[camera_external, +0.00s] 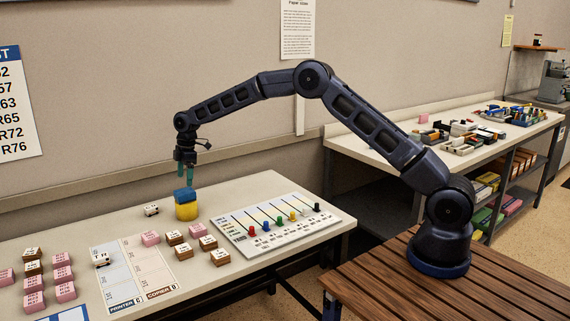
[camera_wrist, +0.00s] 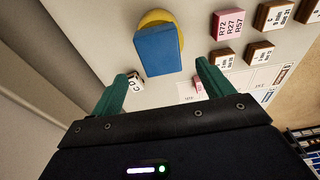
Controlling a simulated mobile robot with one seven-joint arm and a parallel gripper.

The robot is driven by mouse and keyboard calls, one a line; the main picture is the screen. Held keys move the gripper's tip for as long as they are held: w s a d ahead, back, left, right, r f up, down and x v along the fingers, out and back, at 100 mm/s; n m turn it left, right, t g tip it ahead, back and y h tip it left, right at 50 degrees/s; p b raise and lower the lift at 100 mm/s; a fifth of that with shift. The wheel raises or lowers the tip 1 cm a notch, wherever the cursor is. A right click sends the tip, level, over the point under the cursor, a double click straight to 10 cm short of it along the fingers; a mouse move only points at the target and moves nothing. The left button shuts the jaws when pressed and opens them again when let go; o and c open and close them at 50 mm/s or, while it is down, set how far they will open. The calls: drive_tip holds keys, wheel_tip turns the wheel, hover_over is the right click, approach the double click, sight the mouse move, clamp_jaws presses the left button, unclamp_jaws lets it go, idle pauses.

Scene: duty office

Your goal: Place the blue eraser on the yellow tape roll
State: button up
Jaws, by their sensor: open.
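The blue eraser (camera_external: 185,195) rests on top of the yellow tape roll (camera_external: 187,211) on the white table. In the wrist view the eraser (camera_wrist: 158,50) covers much of the roll, whose yellow edge (camera_wrist: 153,17) shows beyond it. My gripper (camera_external: 185,170) points down just above the eraser, with green fingers. In the wrist view my gripper (camera_wrist: 163,78) has its fingers spread apart with nothing between the tips, and the eraser lies beyond them. The eraser looks apart from both fingers.
A white die-like block (camera_external: 151,209) stands left of the roll. Pink and wooden labelled blocks (camera_external: 175,238) and a printer/copier card (camera_external: 132,275) lie in front. A slider board (camera_external: 268,226) with coloured knobs lies to the right. The wall is close behind.

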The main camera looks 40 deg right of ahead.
sight(189, 190)
drive_tip(key=s+d+r+m+t, duration=0.15)
drive_tip(key=s+d+r, duration=0.25)
drive_tip(key=d+r, duration=0.45)
drive_tip(key=s+d+r+m, duration=0.3)
drive_tip(key=s+d+r, duration=0.2)
drive_tip(key=d+r, duration=0.35)
drive_tip(key=s+d+r+m+t, duration=0.15)
drive_tip(key=s+d+r, duration=0.25)
drive_tip(key=d+r, duration=0.5)
drive_tip(key=s+d+r+m+h, duration=0.1)
drive_tip(key=s+d+r+m, duration=0.4)
drive_tip(key=s+d, duration=0.8)
drive_tip(key=s+d+f+m, duration=0.2)
drive_tip(key=s+d, duration=0.2)
drive_tip(key=s, duration=0.5)
drive_tip(key=s+d+f+m+t, duration=0.1)
drive_tip(key=s+d, duration=0.3)
drive_tip(key=s, duration=0.5)
drive_tip(key=s+d+f+m, duration=0.4)
drive_tip(key=s, duration=0.6)
drive_tip(key=shift+t+h, duration=0.3)
drive_tip(key=shift+h, duration=0.1)
